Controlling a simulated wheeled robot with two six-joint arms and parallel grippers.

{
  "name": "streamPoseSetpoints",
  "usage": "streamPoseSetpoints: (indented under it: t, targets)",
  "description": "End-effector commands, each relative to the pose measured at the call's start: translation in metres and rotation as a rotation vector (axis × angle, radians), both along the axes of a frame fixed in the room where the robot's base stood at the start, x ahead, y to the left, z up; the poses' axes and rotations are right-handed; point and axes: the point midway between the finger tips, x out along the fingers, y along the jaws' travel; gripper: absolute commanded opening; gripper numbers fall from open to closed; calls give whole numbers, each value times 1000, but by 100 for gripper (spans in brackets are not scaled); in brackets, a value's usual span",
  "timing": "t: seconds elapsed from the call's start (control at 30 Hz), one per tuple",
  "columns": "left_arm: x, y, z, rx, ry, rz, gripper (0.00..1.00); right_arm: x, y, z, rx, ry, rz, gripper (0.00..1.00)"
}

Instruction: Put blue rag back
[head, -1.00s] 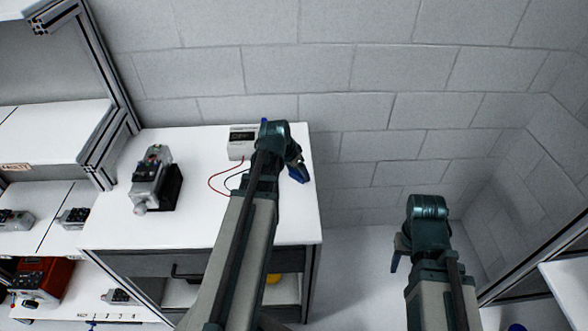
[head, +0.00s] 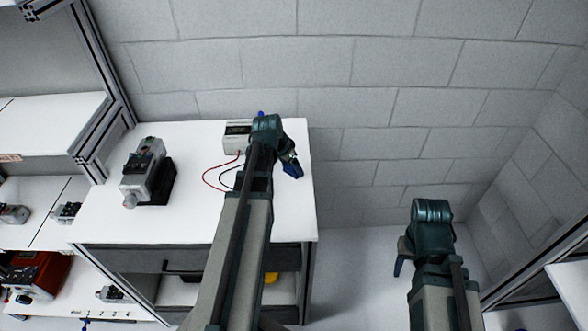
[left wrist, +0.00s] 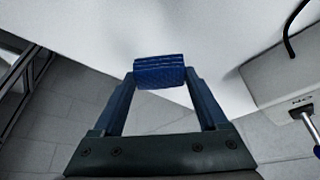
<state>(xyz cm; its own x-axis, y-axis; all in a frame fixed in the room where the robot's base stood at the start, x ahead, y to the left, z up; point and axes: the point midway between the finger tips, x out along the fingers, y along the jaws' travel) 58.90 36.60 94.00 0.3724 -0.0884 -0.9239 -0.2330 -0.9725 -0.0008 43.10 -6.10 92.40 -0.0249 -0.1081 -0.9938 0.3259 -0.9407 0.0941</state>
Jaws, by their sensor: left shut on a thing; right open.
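The blue rag (left wrist: 159,71) is a small folded, textured piece between the fingertips of my left gripper (left wrist: 160,77) in the left wrist view. The white tabletop lies behind it there. In the head view my left gripper (head: 290,162) is over the right part of the white table (head: 240,215), with the blue rag (head: 293,171) at its tip. I cannot tell whether the rag touches the tabletop. My right gripper (head: 402,262) is open and empty, to the right of the table over the floor.
A white meter box (head: 237,138) with red and black leads stands at the table's back. A grey motor on a black base (head: 148,175) stands on the left. Shelves with devices are further left. A white block wall (head: 400,90) closes the back.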

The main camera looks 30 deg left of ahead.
Motion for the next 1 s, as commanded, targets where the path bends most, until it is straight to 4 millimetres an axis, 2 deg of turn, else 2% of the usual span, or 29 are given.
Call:
streamPoseSetpoints:
  t: [0.23,0.27,0.4,0.77,1.0]
  targets:
    - [0,0,-3,0,0,0,15,0,0,-3,0,0,0,50]
    - [0,0,-3,0,0,0,78,0,0,-3,0,0,0,50]
    - [0,0,-2,0,0,0,100,0,0,-2,0,0,0,50]
    - [0,0,2,0,0,0,100,0,0,2,0,0,0,50]
    - [-7,1,22,0,0,0,100,0,0,22,0,0,0,50]
